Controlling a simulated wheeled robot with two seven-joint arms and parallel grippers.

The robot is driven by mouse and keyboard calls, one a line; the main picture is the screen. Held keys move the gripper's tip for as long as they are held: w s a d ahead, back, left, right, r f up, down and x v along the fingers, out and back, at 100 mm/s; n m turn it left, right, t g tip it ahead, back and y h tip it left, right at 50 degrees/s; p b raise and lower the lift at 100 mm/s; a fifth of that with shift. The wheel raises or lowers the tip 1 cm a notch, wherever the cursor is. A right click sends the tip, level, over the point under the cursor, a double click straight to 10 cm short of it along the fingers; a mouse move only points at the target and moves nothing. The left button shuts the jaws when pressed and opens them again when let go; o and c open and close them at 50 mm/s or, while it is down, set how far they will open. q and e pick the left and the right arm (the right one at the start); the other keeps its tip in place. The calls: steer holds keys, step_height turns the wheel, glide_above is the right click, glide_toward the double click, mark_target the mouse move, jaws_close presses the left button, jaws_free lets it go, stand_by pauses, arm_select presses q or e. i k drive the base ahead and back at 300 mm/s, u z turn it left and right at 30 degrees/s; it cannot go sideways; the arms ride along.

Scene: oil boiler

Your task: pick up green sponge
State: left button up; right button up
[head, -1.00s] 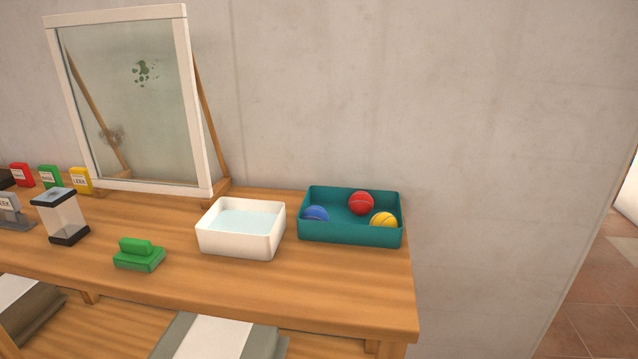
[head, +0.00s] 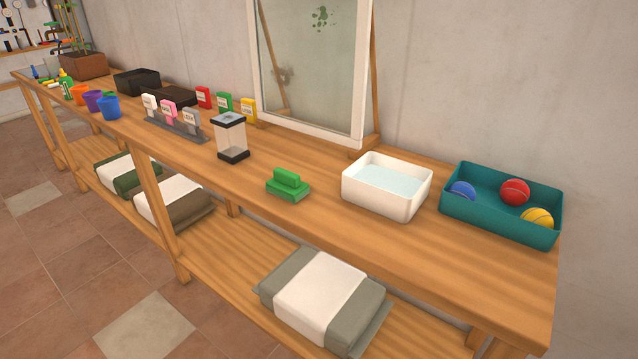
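The green sponge (head: 288,185) lies on the wooden table top (head: 330,222), near its front edge. It has a flat base with a raised block on top. It stands between a clear container with black ends and a white basin, apart from both. Neither of my grippers shows in the head view, and nothing touches the sponge except the table.
The white basin (head: 387,186) of water and a teal tray (head: 500,203) with several balls stand to the right. The clear container (head: 230,137) is to the left. A framed glass pane (head: 312,70) stands behind. Sacks (head: 325,297) lie on the lower shelf.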

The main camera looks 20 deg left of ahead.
mark_target(286, 185)
steer(key=u, duration=2.35)
steer(key=i, duration=2.25)
steer(key=z, duration=1.9)
